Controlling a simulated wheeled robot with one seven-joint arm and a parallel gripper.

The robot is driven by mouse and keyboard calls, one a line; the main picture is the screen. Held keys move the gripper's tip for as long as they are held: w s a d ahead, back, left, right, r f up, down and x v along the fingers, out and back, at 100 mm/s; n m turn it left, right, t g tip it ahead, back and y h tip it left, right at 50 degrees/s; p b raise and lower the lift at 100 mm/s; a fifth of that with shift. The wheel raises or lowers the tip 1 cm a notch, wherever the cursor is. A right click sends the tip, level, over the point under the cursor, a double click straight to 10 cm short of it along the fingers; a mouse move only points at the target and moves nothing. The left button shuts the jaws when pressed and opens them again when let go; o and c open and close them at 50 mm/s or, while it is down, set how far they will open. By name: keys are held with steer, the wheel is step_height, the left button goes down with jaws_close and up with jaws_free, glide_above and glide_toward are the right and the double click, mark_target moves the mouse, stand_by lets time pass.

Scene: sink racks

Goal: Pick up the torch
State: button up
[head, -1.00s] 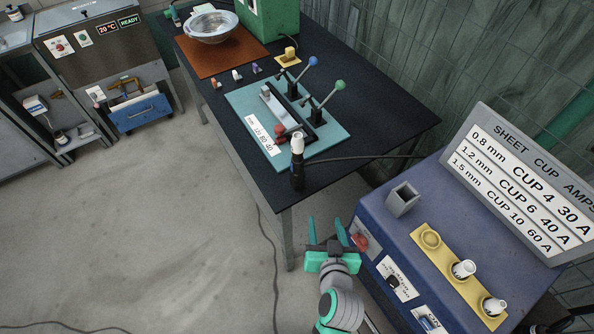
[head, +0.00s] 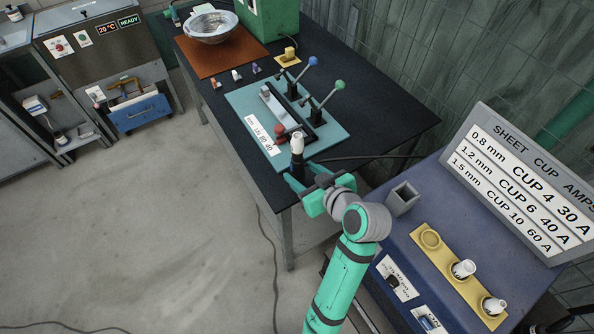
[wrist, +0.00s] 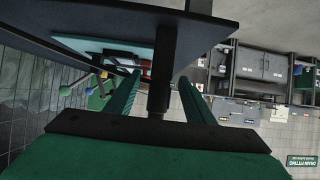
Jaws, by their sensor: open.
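The torch (head: 297,146) stands upright at the near edge of the black table, with a white cup on top and a dark body. Its lower part is partly hidden behind my gripper in the head view. My gripper (head: 307,184) is at the torch, its fingers open. In the wrist view the dark torch body (wrist: 162,75) lies between the two green fingers of my gripper (wrist: 157,95), with a gap visible on the right side.
A teal plate (head: 325,143) with a clamp and levers lies just behind the torch. A blue cabinet (head: 372,195) with a grey square holder (head: 403,199) and a yellow cup strip (head: 447,262) stands at right. Open floor lies at left.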

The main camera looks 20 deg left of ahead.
steer(key=shift+f+x, duration=0.25)
steer(key=shift+x, duration=3.3)
steer(key=shift+s, duration=0.15)
jaws_close()
